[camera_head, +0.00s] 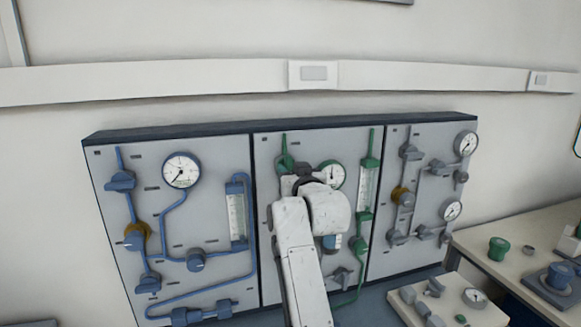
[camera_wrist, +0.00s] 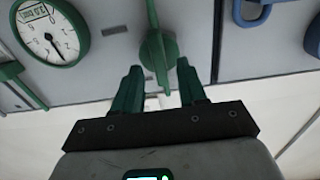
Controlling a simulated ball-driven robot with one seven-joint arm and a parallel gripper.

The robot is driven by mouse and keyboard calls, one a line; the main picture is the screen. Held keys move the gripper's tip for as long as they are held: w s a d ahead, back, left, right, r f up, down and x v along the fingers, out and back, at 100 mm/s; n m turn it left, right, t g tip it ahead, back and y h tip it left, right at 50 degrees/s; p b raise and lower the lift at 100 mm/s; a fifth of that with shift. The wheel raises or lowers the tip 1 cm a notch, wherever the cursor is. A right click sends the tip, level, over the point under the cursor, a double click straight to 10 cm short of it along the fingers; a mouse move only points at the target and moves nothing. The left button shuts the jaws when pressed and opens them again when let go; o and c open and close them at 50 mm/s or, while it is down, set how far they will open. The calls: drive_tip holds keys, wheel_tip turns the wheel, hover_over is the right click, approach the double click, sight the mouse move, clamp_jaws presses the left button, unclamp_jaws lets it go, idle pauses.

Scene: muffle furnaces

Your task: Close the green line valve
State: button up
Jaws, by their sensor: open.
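The green line valve (camera_wrist: 154,46) has a green handle on the grey panel in the wrist view. Its end reaches between the tips of my gripper (camera_wrist: 158,74). My gripper's two green fingers are apart, one on each side of the handle. I cannot tell whether either finger touches it. In the head view, the green valve (camera_head: 285,161) shows at the upper left of the middle panel, partly hidden by my arm. My gripper's fingertips are hidden there.
A round gauge (camera_wrist: 53,32) sits left of the handle in the wrist view. The head view shows a blue-piped panel (camera_head: 110,215) at left and a grey-piped panel (camera_head: 384,190) at right. A bench (camera_head: 520,245) with loose fittings stands at lower right.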

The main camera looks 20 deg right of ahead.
drive_tip(key=shift+w, duration=0.6)
clamp_jaws()
